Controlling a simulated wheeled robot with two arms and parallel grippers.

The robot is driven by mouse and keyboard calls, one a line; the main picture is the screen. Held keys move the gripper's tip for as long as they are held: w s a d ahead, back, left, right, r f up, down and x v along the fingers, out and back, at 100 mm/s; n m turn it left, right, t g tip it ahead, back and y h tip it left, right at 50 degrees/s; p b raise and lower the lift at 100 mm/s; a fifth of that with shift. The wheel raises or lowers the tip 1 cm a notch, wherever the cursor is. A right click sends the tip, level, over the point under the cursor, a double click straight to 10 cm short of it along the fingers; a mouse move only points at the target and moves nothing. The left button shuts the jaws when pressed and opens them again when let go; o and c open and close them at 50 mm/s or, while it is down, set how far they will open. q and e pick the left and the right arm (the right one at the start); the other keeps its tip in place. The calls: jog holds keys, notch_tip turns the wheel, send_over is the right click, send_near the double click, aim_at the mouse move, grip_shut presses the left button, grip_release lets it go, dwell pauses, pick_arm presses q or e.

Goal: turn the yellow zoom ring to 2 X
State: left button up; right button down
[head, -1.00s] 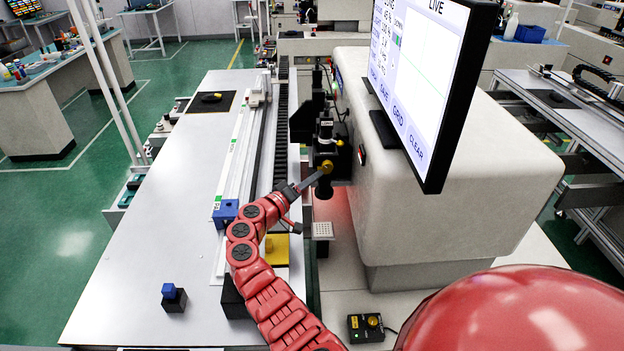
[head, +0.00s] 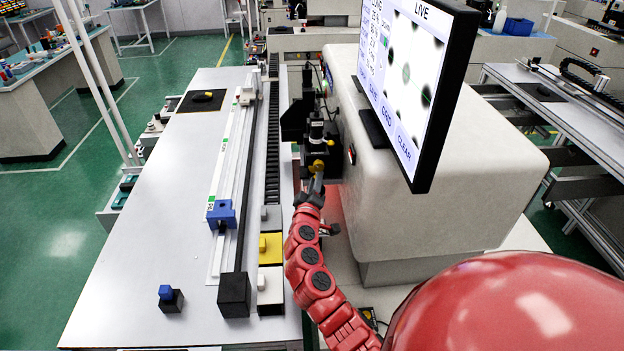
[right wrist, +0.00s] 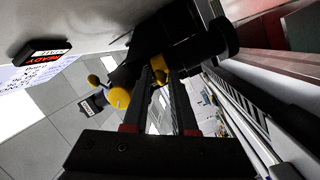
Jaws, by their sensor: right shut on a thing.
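The yellow zoom ring (head: 317,165) is at the lower end of a black upright optics column (head: 315,130), on the near side of the large white machine. My right gripper (head: 317,183) reaches up to it from below and is shut on a yellow part of the ring. In the right wrist view, yellow (right wrist: 160,74) shows between the far ends of the two dark fingers. A yellow round knob (right wrist: 120,98) sits just left of the fingers. I cannot read any zoom mark on the ring. My left gripper is not in view.
A monitor (head: 410,80) labelled LIVE shows dark round blobs on a pale picture. The white machine (head: 430,190) stands close right of my arm. A rail with a blue block (head: 221,213) and a yellow block (head: 271,248) lie left. The left tabletop (head: 130,250) is mostly clear.

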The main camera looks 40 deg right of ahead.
jog(key=shift+s+d+n+t+y, duration=0.1)
jog(key=shift+d+n+t+y, duration=0.1)
jog(key=shift+n+t+y, duration=0.15)
jog(key=c, duration=1.2)
grip_release()
jog(key=shift+o, duration=1)
jog(key=shift+d, duration=0.1)
jog(key=b+v, duration=0.5)
jog(key=v, duration=1.2)
jog(key=shift+s, duration=0.15)
